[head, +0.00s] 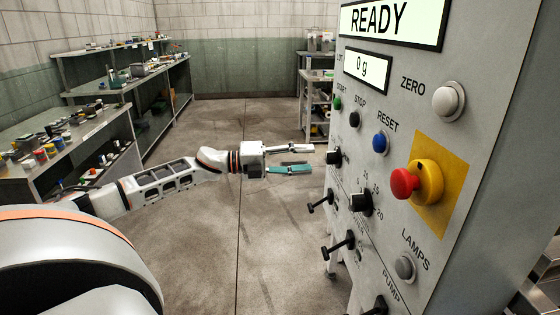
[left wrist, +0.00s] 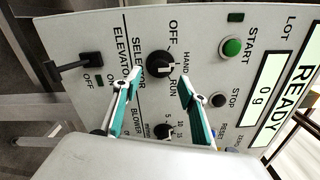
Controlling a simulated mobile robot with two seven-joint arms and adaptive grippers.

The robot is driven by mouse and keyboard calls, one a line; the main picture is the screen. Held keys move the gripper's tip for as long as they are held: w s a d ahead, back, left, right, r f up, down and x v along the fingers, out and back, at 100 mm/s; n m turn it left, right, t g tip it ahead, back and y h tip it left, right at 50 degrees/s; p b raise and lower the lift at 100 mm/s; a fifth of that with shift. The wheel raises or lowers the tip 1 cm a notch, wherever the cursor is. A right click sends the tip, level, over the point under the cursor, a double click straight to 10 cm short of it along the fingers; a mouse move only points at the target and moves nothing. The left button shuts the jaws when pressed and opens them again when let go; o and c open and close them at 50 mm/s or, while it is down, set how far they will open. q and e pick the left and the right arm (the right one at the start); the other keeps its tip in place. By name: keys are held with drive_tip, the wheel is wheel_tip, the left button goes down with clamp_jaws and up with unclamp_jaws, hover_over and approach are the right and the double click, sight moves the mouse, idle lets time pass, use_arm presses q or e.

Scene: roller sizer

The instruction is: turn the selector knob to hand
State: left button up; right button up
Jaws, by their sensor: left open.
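The selector knob (left wrist: 158,64) is black and round, on the grey control panel (left wrist: 115,40). Its labels OFF, HAND and RUN stand around its right side in the left wrist view. A pale mark shows on the knob's right side there; I cannot tell exactly which label it points at. In the head view the knob (head: 334,157) is at the panel's left edge, just beyond my left fingertips. My left gripper (head: 312,158) is open and empty, with teal finger pads. In the left wrist view its fingertips (left wrist: 159,79) are either side of the knob, apart from it. My right gripper is not in view.
A green START button (left wrist: 232,47), a STOP button (left wrist: 218,100) and a blower dial (left wrist: 166,131) are near the knob. Black levers (head: 320,202) stick out below. A red emergency button (head: 405,183) is farther right. The floor (head: 230,240) left of the panel is clear.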

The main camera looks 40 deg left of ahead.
use_arm(q)
drive_tip(key=v, duration=0.6)
drive_tip(key=shift+s+a, duration=0.2)
drive_tip(key=shift+s, duration=0.05)
idle(0.6)
drive_tip(key=s+d+f+n+t+y+p, duration=0.1)
drive_tip(key=s+d+f+n+y, duration=0.25)
drive_tip(key=f, duration=0.55)
drive_tip(key=s+d+f+n+y+p, duration=0.1)
drive_tip(key=s+d+f+n, duration=0.25)
drive_tip(key=f+n, duration=0.5)
drive_tip(key=s+d+f+n+t+y+p, duration=0.1)
drive_tip(key=s+d+f+n+y, duration=0.25)
drive_tip(key=f, duration=0.65)
drive_tip(key=s+d+f+n+g+p, duration=0.1)
drive_tip(key=s+d+f+n+g, duration=0.1)
drive_tip(key=s+d+f+n, duration=0.2)
drive_tip(key=s+d+f+n+g+y+p, duration=0.1)
drive_tip(key=s+d+f+n+g, duration=0.2)
drive_tip(key=s+d, duration=0.7)
drive_tip(key=d+f+n, duration=0.2)
drive_tip(key=d+f, duration=0.2)
drive_tip(key=d, duration=0.2)
drive_tip(key=shift+s+d+f, duration=0.2)
drive_tip(key=shift+s+d, duration=0.15)
drive_tip(key=shift+s, duration=0.05)
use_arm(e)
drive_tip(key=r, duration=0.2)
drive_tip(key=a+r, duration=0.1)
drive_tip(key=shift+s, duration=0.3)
